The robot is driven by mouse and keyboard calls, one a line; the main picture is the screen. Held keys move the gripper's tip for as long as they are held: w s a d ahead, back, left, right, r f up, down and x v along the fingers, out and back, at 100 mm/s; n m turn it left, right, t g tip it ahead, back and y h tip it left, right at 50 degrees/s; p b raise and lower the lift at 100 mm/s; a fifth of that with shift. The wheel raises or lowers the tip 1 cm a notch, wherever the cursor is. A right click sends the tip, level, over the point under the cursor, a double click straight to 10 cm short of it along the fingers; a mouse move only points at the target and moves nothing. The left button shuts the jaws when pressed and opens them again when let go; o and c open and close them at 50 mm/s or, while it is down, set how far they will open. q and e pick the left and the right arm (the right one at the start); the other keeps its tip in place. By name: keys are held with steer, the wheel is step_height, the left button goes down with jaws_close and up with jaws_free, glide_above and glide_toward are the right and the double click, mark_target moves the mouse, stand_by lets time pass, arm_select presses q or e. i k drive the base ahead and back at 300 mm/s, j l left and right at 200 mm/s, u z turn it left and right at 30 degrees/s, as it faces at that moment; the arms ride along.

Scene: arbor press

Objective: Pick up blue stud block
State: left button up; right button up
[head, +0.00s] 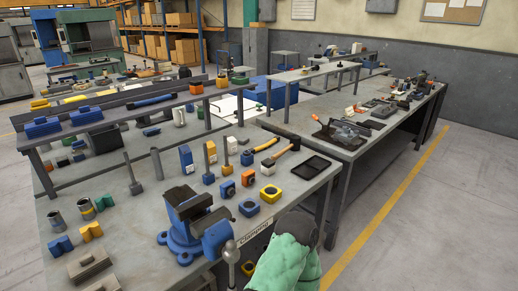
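A small blue block (249,208) with a round feature on top sits on the near workbench (150,228), right of the blue vise (184,238). Another blue block (228,189) stands just behind it, and a third small blue block (247,158) is farther back. I cannot tell for sure which one is the stud block. The blocks stand apart from each other. Neither of my grippers is recognisable in the head view.
A yellow block (270,194) and an orange block (248,178) stand close to the blue ones. A raised shelf (140,103) spans the bench's back.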

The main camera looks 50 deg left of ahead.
mark_target(246, 161)
steer(key=i+l+u, duration=0.15)
steer(key=i, duration=1.6)
steer(key=i+u, duration=0.25)
steer(key=u, duration=0.15)
steer(key=i+l+u, duration=0.1)
steer(key=i+u, duration=0.15)
steer(key=u, duration=0.15)
steer(key=i+l+u, duration=0.2)
steer(key=u, duration=0.2)
steer(key=i+u, duration=0.1)
steer(key=u, duration=0.35)
steer(key=i+l+u, duration=0.1)
steer(key=u, duration=0.3)
steer(key=i+l+u, duration=0.1)
steer(key=u, duration=0.35)
steer(key=l+u, duration=0.2)
steer(key=u, duration=0.25)
steer(key=l+u, duration=0.2)
steer(key=u, duration=0.2)
steer(key=i, duration=0.05)
